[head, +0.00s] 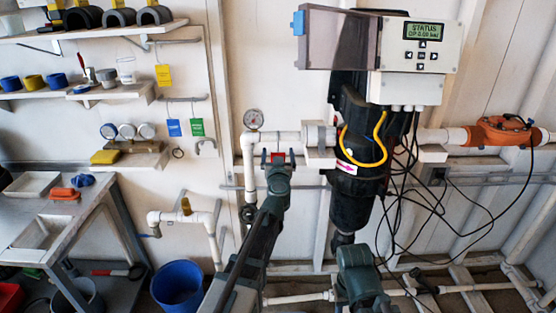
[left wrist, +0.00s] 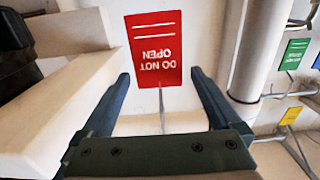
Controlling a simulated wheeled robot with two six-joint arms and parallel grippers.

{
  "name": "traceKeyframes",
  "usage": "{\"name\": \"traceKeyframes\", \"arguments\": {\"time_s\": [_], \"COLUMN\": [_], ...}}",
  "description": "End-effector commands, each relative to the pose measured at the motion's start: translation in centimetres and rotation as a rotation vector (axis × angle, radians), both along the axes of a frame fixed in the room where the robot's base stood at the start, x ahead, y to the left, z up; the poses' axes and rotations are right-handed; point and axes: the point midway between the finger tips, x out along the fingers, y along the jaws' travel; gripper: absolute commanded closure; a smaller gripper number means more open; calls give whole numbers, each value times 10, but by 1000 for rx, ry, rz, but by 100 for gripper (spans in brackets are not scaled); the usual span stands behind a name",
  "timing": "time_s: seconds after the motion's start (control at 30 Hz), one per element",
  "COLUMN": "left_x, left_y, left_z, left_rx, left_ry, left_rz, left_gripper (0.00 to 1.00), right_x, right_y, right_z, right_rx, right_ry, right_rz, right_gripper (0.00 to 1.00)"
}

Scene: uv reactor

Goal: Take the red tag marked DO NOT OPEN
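The red tag (left wrist: 154,48) with white DO NOT OPEN lettering shows upside down in the left wrist view, hanging by a thin metal peg (left wrist: 161,106). In the head view only a small red part of the tag (head: 278,157) shows at my left gripper (head: 278,165), which hides much of it. In the left wrist view the left gripper (left wrist: 160,76) is open, with its fingers to either side of the tag's lettered end and nothing visibly gripped. My right arm shows at the bottom of the head view; its fingers cannot be made out.
Blue (head: 174,127), green (head: 197,127) and yellow (head: 163,76) tags hang on the wall. A bench (head: 85,207) is at left.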

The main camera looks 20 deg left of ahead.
Motion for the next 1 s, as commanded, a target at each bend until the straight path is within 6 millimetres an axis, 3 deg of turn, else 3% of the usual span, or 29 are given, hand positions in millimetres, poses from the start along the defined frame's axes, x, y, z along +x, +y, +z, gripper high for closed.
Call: {"name": "traceKeyframes", "arguments": {"time_s": [0.07,0.47,1.0], "left_x": [0,0,0], "left_y": [0,0,2], "left_z": [0,0,8], "left_rx": [0,0,0], "left_ry": [0,0,0], "left_rz": [0,0,0], "left_gripper": [17,89,92], "right_x": [0,0,0], "right_y": [0,0,0], "right_z": [0,0,7], "right_rx": [0,0,0], "right_ry": [0,0,0], "right_rz": [0,0,0], "right_gripper": [50,50,50]}}
